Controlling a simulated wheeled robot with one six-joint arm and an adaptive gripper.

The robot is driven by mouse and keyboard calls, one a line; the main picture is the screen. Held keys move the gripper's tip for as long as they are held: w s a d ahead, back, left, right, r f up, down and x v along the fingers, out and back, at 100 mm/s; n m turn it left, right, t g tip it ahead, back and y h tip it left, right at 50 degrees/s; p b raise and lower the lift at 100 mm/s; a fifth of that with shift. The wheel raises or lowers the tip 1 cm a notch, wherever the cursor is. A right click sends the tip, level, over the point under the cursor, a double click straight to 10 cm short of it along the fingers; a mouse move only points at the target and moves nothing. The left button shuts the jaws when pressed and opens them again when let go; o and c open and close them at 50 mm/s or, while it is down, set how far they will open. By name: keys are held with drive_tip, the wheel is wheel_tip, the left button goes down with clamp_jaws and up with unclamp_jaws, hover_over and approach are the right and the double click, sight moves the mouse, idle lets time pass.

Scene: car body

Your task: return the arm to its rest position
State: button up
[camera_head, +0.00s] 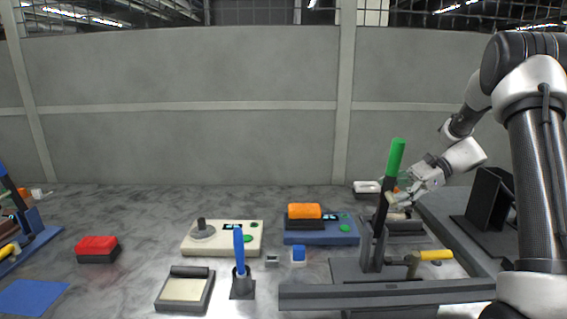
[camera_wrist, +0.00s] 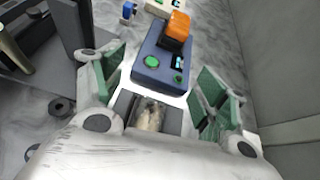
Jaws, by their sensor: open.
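My arm reaches in from the right of the head view. My gripper (camera_head: 396,195) is over the right side of the worktop, just behind and beside the dark stand with the green-handled lever (camera_head: 396,157). In the wrist view my gripper (camera_wrist: 160,98) is open, with its green-padded fingers spread apart. Nothing is held between the fingers. A dark holder (camera_head: 405,227) with a pale, brownish piece in it (camera_wrist: 149,115) lies below the gripper. The base of the gripper covers part of that holder in the wrist view.
A blue box with an orange block (camera_head: 305,212) stands left of the gripper. A cream box with a knob (camera_head: 222,238), a red block (camera_head: 97,247) and a yellow-handled tool (camera_head: 435,255) are also on the worktop. A black upright bracket (camera_head: 488,200) stands at the right. A grey wall closes the back.

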drive_tip(key=s+a+r+n+h, duration=0.1)
drive_tip(key=s+r+n+h, duration=0.3)
drive_tip(key=s, duration=0.4)
drive_tip(key=s+r+n+h, duration=0.35)
drive_tip(key=s+r, duration=0.25)
drive_tip(key=s, duration=0.3)
drive_tip(key=s+d+n+t+h, duration=0.2)
drive_tip(key=s+n, duration=0.2)
drive_tip(key=s, duration=0.3)
drive_tip(key=s+d+n+t+h, duration=0.2)
drive_tip(key=s+d+n+h, duration=0.1)
drive_tip(key=s+n, duration=0.2)
drive_tip(key=shift+s+d+r+t, duration=0.3)
drive_tip(key=shift+s+r+t, duration=0.1)
drive_tip(key=shift+s, duration=0.8)
